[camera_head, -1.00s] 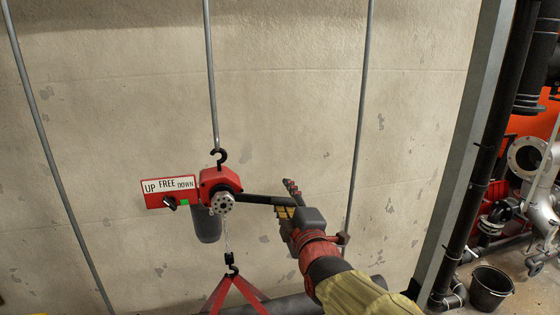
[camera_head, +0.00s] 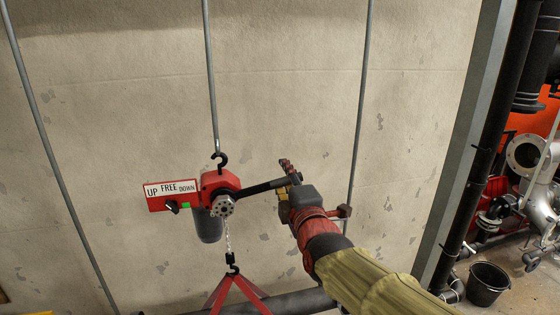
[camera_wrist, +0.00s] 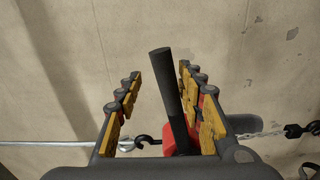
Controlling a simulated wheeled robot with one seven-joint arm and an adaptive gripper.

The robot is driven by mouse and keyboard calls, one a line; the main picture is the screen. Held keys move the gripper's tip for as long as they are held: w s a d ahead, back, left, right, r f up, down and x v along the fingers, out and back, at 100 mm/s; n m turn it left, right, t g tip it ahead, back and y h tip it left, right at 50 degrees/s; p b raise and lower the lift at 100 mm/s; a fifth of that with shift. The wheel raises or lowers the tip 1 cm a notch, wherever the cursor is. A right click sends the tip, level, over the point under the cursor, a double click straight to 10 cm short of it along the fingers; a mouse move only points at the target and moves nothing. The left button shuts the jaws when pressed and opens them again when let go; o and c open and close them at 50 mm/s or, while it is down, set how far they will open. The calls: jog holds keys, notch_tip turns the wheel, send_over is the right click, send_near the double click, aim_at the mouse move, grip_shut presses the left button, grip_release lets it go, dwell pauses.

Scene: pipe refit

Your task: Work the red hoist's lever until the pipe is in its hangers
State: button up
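The red hoist (camera_head: 219,182) hangs by a black hook from a grey rod. Its black lever (camera_head: 262,187) points right and slightly up; in the wrist view the lever (camera_wrist: 175,97) stands between my fingers, nearer the right one. My gripper (camera_head: 288,183) is around the lever's outer end with its fingers apart; contact with the right finger cannot be told. The sign (camera_head: 171,195) reads UP, FREE, DOWN, with a black selector knob (camera_head: 172,207) under its left part. A chain (camera_head: 228,238) runs down to a red sling (camera_head: 236,290) at the dark pipe (camera_head: 300,303), partly out of view. Its hangers cannot be made out.
Grey rods (camera_head: 360,105) hang left and right of the hoist before a bare concrete wall (camera_head: 290,90). A dark vertical pipe (camera_head: 483,150), a black bucket (camera_head: 488,284) and grey pipework (camera_head: 540,195) stand at the right. The space above the lever is clear.

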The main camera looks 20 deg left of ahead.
jog(key=shift+s+a+r+n+p, duration=0.1)
jog(key=shift+r+n+p, duration=0.1)
jog(key=shift+r, duration=0.25)
jog(key=shift+s+a+r+n+p, duration=0.1)
jog(key=shift+r+p, duration=0.05)
jog(key=shift+r, duration=0.3)
jog(key=shift+f, duration=0.1)
jog(key=f+b, duration=0.2)
jog(key=b, duration=0.1)
jog(key=f+m+b, duration=0.1)
jog(key=shift+w+d+f, duration=0.2)
jog(key=shift+w+d, duration=0.05)
jog(key=shift+d+f+b, duration=0.15)
jog(key=shift+f+b, duration=0.25)
jog(key=shift+b, duration=0.25)
jog(key=shift+m, duration=0.3)
jog(key=shift+m, duration=0.7)
notch_tip(320, 180, down, 4)
jog(key=b, duration=0.4)
jog(key=shift+f, duration=0.1)
